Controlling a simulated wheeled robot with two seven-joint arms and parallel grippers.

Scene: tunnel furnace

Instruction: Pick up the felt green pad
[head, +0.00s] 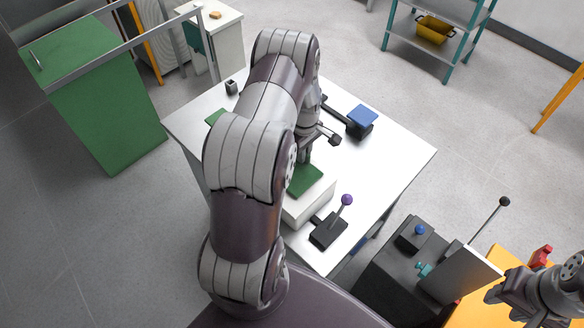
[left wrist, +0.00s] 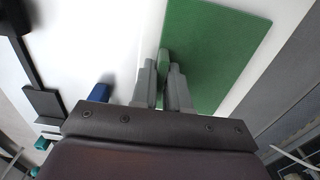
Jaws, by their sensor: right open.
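The felt green pad (head: 305,180) lies on top of a white block (head: 312,203) on the white table. In the left wrist view the pad (left wrist: 222,45) is a flat green sheet with a narrow lighter green upright piece at its left side. My left gripper (head: 304,153) points down over the pad. Its fingers (left wrist: 163,80) flank the upright piece closely, with no clear gap on either side. The pad seems to rest on the block. My right gripper (head: 495,292) is open at the lower right, away from the table.
A purple-knobbed lever (head: 328,230) stands at the near side of the white table (head: 385,165). A blue-topped device (head: 361,120) is behind. Another green piece (head: 213,116) lies partly behind my arm. A dark control box (head: 415,235) stands right of the table.

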